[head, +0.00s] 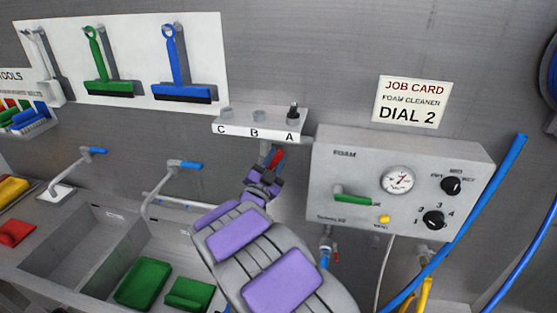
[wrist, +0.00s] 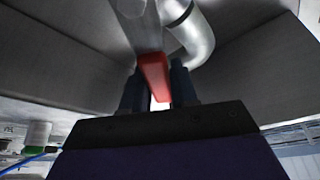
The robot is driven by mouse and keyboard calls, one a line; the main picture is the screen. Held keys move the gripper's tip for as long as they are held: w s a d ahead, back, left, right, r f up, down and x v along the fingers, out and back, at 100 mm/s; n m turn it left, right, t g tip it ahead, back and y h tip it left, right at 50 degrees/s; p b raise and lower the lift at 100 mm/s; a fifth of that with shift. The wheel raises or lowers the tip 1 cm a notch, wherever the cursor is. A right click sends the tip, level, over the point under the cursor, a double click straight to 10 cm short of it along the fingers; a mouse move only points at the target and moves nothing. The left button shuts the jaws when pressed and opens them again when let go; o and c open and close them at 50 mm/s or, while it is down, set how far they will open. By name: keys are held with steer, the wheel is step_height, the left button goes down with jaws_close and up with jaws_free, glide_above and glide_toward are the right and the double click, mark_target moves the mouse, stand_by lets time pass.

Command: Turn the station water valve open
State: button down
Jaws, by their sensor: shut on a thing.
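A red valve handle (head: 277,158) sits on a grey pipe below the small A-B-C shelf in the head view. My gripper (head: 267,174) is at the handle's lower end, reaching up from below. In the wrist view the red handle (wrist: 154,72) lies between the two dark fingers of my gripper (wrist: 157,90), which are shut on it. A silver pipe bend (wrist: 190,32) rises just behind the handle to the right. The handle's far end and the valve body are partly hidden.
The shelf (head: 225,129) is close above my gripper. The grey foam box (head: 325,205) with gauge and knobs stands close on the right. Sinks with green trays (head: 143,283) and blue-handled taps (head: 185,164) are on the left. A blue hose (head: 470,220) hangs at right.

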steer(key=shift+a+n, duration=0.2)
steer(key=shift+n, duration=0.1)
steer(key=c, duration=1)
jaws_free()
steer(key=shift+a, duration=0.15)
steer(key=shift+o, duration=0.2)
steer(key=shift+s, duration=0.15)
steer(key=v, duration=1.7)
steer(key=shift+f+b, duration=0.2)
steer(key=shift+b, duration=0.15)
